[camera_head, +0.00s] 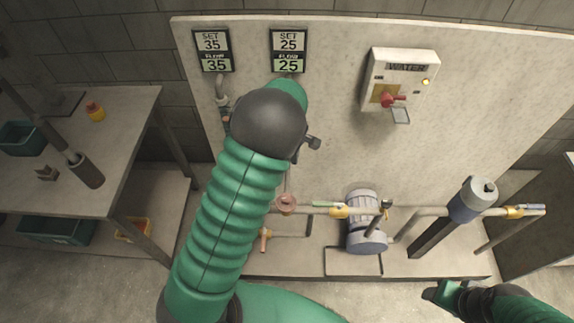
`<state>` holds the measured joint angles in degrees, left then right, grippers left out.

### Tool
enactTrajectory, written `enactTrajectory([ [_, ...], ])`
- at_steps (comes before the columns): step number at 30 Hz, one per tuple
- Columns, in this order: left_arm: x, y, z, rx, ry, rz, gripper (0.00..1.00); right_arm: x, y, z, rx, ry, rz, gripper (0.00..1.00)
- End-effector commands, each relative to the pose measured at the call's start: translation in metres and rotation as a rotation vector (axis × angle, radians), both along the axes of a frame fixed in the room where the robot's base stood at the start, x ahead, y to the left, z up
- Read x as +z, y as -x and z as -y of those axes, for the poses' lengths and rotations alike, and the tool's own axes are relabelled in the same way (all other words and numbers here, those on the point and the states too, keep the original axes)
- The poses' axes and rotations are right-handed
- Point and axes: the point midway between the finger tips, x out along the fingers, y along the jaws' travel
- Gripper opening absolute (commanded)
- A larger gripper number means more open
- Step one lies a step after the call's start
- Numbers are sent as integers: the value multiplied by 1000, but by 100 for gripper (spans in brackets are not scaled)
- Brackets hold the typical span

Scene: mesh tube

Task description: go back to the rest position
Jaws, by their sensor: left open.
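My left arm (228,215), green and ribbed, rises from the lower left across the middle of the head view to a dark rounded joint (268,125). My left gripper (313,143) shows only as a small dark part just right of that joint, in front of the pale panel. It is open; most of it is hidden behind the arm, and I see nothing held in it. My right gripper (436,294) is low at the bottom right, over the floor in front of the panel's base. Its jaws are too unclear to read.
A table (118,120) with tools and bins is left.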

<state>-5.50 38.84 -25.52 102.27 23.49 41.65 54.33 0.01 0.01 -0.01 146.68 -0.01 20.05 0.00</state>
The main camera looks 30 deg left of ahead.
Motion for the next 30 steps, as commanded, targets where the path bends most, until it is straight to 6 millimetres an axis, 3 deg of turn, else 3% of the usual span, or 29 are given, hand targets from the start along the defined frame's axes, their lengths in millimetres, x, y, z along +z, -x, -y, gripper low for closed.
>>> enactTrajectory([
  [11,0,0,0,-2,0,1,57,0,0,0,0,0,0,57],
  [14,7,11,10,-95,6,10,57,0,0,0,0,0,0,57],
  [17,24,42,39,-391,6,40,57,0,0,0,0,0,0,57],
  [21,48,100,85,-974,-63,106,57,0,0,0,0,0,0,57],
  [24,55,132,104,-1304,-137,134,57,0,0,0,0,0,0,57],
  [27,56,147,111,-1476,-182,141,57,0,0,0,0,0,0,57],
  [30,56,149,112,-1512,-191,142,57,0,0,0,0,0,0,57],
])
